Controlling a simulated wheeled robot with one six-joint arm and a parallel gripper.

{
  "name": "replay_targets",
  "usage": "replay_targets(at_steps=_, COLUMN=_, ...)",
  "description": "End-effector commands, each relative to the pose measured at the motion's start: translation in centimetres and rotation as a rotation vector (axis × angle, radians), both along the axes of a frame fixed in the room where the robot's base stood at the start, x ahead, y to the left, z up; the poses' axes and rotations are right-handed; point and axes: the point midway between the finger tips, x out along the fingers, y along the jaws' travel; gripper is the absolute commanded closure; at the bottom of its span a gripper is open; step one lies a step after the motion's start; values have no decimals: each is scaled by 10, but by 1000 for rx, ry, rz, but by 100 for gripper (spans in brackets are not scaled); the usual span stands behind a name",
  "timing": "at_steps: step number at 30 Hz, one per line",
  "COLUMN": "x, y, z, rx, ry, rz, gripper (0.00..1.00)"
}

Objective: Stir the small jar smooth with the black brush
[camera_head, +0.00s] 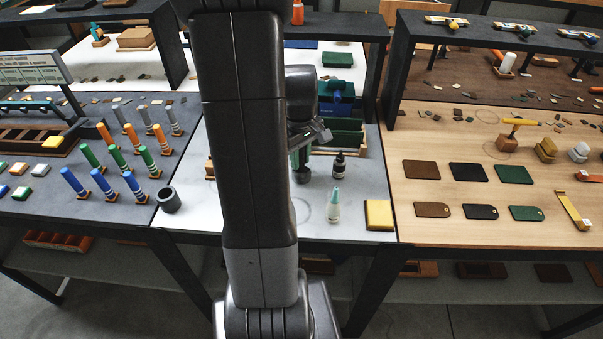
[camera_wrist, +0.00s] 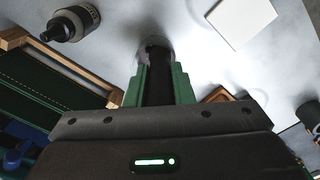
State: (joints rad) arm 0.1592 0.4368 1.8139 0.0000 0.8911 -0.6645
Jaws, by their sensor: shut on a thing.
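My gripper (camera_wrist: 159,82) has green fingers and is shut on the black brush (camera_wrist: 157,60), which points away from the wrist camera. A small round, glassy rim, seemingly the small jar (camera_wrist: 144,49), shows around the brush's far end in the wrist view. Whether the brush tip touches the jar's contents cannot be seen. In the head view my gripper (camera_head: 300,162) is low over the white worktop, partly hidden by my arm. A greyish shape below it may be the jar, but it is too small to be sure.
A dark bottle (camera_head: 340,165) stands close to the right of my gripper, with a teal-capped bottle (camera_head: 334,207) nearer the front. A yellow pad (camera_head: 379,214) lies at right, a dark cup (camera_head: 168,199) at left. A green-lined wooden tray (camera_wrist: 48,75) is close behind.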

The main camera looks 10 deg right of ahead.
Motion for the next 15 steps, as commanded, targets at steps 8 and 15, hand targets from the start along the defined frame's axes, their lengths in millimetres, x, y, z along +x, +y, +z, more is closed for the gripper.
replay_targets(at_steps=8, x=-1, y=-7, z=0, rx=0, ry=0, rz=-1, gripper=100)
replay_targets(at_steps=15, x=9, y=-8, z=0, rx=0, ry=-1, rz=1, gripper=100)
